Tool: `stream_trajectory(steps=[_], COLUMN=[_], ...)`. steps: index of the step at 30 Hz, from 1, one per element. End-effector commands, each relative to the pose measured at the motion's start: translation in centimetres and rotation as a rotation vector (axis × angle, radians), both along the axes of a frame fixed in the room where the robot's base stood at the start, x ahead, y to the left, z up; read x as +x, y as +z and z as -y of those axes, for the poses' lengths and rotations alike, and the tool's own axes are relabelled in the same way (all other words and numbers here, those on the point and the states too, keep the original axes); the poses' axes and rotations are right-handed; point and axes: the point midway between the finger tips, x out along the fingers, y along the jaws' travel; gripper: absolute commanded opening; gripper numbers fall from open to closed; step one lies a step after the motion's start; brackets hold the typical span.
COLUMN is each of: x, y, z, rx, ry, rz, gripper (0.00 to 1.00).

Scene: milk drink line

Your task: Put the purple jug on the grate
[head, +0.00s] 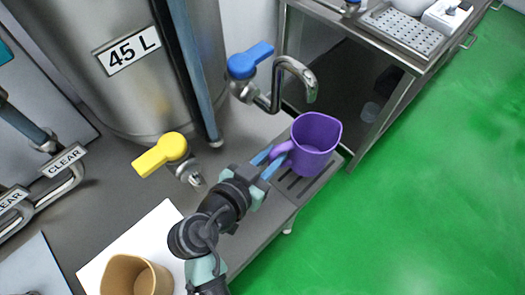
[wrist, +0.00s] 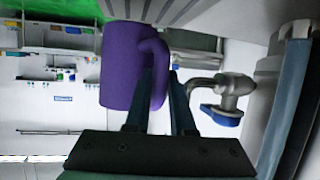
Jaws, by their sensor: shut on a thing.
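The purple jug (head: 312,145) is at the end of my arm in the head view, at the front right edge of the metal counter. My gripper (head: 272,161) is shut on its handle. In the wrist view my gripper's fingers (wrist: 162,100) close around the handle of the jug (wrist: 122,68). The grate (head: 293,184), a dark slotted strip at the counter's edge, lies under and beside the jug. The jug hides part of it. I cannot tell whether the jug's base touches the grate.
A curved spout (head: 298,76) with a blue-handled tap (head: 250,62) is just behind the jug. A yellow-handled tap (head: 160,155) sticks out from the 45 L tank (head: 130,80). A tan jug (head: 135,276) stands on a white sheet (head: 128,242) at the front. Green floor is open to the right.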

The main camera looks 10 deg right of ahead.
Motion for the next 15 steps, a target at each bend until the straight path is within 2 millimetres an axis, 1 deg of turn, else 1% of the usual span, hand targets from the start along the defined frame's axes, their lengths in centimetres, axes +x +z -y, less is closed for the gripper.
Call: stream_trajectory(steps=[1,3,8,15], x=[0.9,1.6,2.3,2.3], y=[0.3,0.2,-0.1,-3.1], z=[-0.7,-1.3,-1.8,-1.8], rx=[0.0,0.001,0.0,-0.001], ry=[0.001,0.001,0.0,0.001], rz=[0.003,0.001,0.0,-0.002], gripper=[0.0,0.0,0.0,0.0])
